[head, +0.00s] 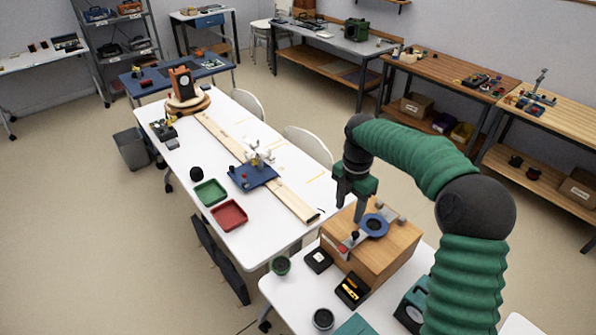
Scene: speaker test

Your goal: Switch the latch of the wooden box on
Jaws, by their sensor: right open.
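The wooden box (395,254) stands on the near white table, right of the picture's middle. On its top is a latch assembly: a blue ring with a dark centre (374,226) and a grey metal strip (353,240) with a red end (343,250). My right gripper (350,206) points down at the box's far left top edge, close to the blue ring. It is open with nothing visible between its fingers. Whether it touches the box or latch, I cannot tell. My left gripper is out of view.
Small dark containers (318,260) and a box with yellow contents (352,291) sit left of the wooden box. A long white table (270,240) with green (210,192) and red trays (230,214) lies beyond.

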